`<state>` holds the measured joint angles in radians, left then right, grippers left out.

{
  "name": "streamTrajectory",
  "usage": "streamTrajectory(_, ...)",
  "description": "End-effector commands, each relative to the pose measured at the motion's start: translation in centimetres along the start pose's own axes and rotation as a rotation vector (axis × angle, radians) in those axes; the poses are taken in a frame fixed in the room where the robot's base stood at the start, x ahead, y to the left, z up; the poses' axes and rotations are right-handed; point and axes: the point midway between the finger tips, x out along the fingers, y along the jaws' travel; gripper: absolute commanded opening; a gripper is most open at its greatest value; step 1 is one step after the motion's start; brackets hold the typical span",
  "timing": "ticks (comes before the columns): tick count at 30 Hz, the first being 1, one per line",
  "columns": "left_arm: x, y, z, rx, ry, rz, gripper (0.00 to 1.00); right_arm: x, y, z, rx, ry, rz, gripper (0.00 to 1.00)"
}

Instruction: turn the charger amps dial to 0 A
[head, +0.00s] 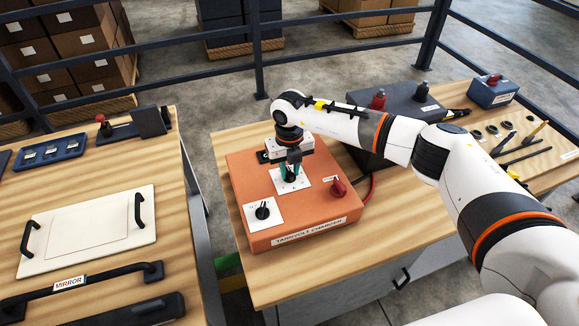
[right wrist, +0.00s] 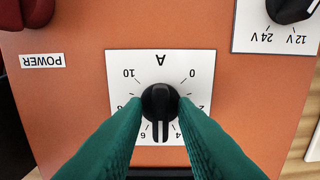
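The orange charger (head: 300,222) sits on the wooden top of the middle trolley. Its amps dial (right wrist: 160,104) is a black round knob on a white plate marked A, shown upside down in the right wrist view. The knob's pointer bar faces down in that view, between 4 and 6; the 0 mark lies at upper right. My right gripper (right wrist: 160,101) reaches down over the dial, its green fingers against both sides of the knob. In the head view the right gripper (head: 290,175) largely hides the dial. My left gripper is not in view.
Beside the amps dial are a voltage dial (head: 262,212) and a red power knob (head: 338,187). A dark box (head: 398,112) with red and black terminals stands behind right. A left bench holds a cream panel (head: 88,232) with black handles. Railings (head: 340,52) run behind.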

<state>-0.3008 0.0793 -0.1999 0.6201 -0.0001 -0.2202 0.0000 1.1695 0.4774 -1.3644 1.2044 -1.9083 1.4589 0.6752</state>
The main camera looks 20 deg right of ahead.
Motion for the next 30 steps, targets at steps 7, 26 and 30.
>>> streamTrajectory(7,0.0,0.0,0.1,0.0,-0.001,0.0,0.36,0.0,0.0,0.0,0.0,0.0,-0.001,0.0)
streamTrajectory(26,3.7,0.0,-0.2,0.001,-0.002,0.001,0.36,0.4,0.0,-0.1,-0.27,0.003,-0.001,0.0)
streamTrajectory(30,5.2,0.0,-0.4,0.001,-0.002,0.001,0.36,0.4,0.0,-0.1,-0.403,0.002,0.001,0.0)
